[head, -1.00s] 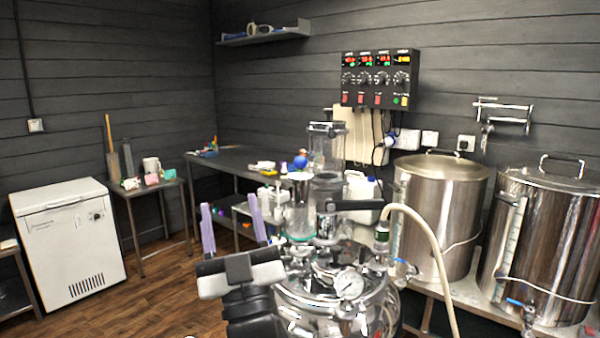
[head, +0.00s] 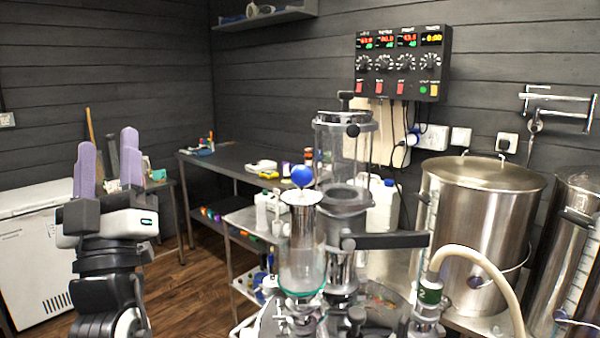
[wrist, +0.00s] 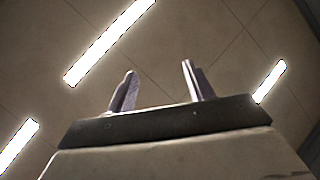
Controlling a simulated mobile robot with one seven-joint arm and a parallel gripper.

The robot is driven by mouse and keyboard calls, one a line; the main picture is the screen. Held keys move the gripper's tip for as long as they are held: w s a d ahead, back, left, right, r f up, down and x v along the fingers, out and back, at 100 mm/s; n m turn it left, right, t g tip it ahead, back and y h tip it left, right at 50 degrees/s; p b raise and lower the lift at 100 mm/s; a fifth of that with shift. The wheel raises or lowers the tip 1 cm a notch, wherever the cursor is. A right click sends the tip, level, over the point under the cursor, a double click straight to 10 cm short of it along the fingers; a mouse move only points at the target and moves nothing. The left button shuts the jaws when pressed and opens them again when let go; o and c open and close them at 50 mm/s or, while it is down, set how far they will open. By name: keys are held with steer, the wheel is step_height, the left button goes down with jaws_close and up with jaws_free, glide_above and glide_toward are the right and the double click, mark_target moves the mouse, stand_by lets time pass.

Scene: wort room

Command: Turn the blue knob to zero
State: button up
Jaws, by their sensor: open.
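A round blue knob (head: 302,176) sits on top of a metal and glass cylinder (head: 302,240) in the middle of the head view. I see no scale or zero mark on it. Black dials (head: 383,62) with pale tick marks line the control panel (head: 402,64) on the back wall, and none of them looks blue. My gripper (head: 108,152) is at the left of the head view, pointing up, well left of the blue knob and touching nothing. Its two purple fingers are apart and empty. In the wrist view the gripper (wrist: 159,72) has only ceiling and lights beyond it.
A black handle (head: 388,241) sticks out right of the glass cylinder. A pale hose (head: 485,262) and a steel kettle (head: 480,205) stand further right. A dark workbench (head: 235,162) is behind; a white chest freezer (head: 35,255) is left.

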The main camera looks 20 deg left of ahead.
steer(key=w+m+t+h, duration=0.3)
steer(key=w+m+h, duration=0.15)
steer(key=h, duration=0.45)
steer(key=m+g+h+b, duration=0.2)
steer(key=m+g+h, duration=0.85)
steer(key=h, duration=0.75)
glide_toward(293, 177)
steer(key=shift+t, duration=0.35)
steer(key=p+x, duration=0.2)
steer(key=x, duration=0.4)
steer(key=p+x, duration=0.2)
steer(key=x, duration=0.3)
steer(key=shift+w+d+f, duration=0.2)
steer(key=shift+w+d, duration=0.05)
steer(key=shift+w, duration=0.05)
steer(key=c, duration=0.9)
steer(key=shift+c, duration=0.3)
